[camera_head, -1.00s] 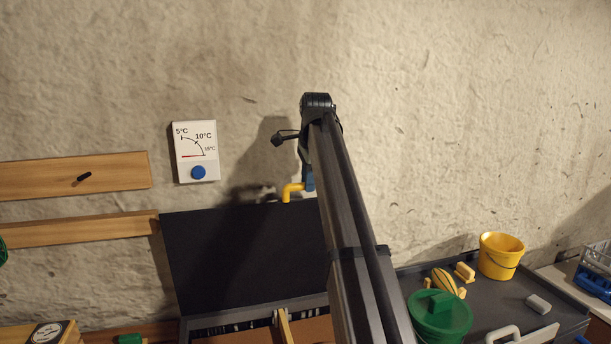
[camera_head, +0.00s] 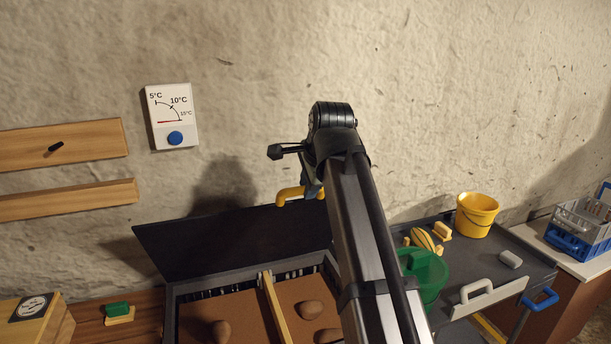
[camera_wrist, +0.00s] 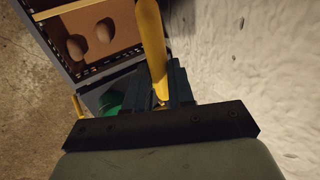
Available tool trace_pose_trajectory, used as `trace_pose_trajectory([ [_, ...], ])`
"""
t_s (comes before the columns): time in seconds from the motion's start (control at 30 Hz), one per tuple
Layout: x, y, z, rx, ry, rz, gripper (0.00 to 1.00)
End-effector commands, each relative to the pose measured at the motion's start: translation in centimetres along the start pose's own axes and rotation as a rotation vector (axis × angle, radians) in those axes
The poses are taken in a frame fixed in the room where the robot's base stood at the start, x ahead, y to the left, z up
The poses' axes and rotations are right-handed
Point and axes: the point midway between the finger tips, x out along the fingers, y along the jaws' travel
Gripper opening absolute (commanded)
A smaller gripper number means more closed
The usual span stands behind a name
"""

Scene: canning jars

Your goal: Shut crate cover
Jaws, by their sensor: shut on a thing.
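The black crate cover (camera_head: 230,240) stands raised and leans forward over the open crate (camera_head: 171,312). A yellow handle (camera_head: 292,194) sticks up at the cover's top edge. My gripper (camera_head: 314,187) is at this handle, partly hidden behind my own arm. In the wrist view the yellow handle (camera_wrist: 152,45) runs between the dark fingers of my gripper (camera_wrist: 162,88), which are shut on it. Inside the crate are a brown bed, a pale wooden divider (camera_head: 273,305) and a few brown lumps (camera_head: 311,309). My arm hides the crate's right side.
The rough wall stands close behind the cover, with a temperature gauge (camera_head: 172,117) and wooden rails (camera_head: 60,148). A green-topped brush (camera_head: 118,312) lies left.

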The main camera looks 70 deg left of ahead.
Motion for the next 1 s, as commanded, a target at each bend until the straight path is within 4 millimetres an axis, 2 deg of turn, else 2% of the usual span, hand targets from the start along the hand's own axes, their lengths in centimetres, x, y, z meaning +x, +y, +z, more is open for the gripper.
trace_pose_trajectory([
  [0.17, 0.0, -0.1, 0.0, 0.0, -0.001, 0.001, 0.0],
  [0.2, 0.0, -0.1, 0.0, 0.0, -0.001, 0.001, 0.24],
  [0.47, 0.0, -0.1, 0.0, 0.0, 0.0, 0.001, 0.48],
  [0.77, -0.3, -0.1, 0.0, 0.0, 0.0, 0.0, 0.48],
  [0.87, -1.0, -0.1, 0.0, 0.0, 0.0, 0.0, 0.48],
  [1.0, -3.1, -0.1, 0.0, 0.0, 0.0, -0.002, 0.48],
])
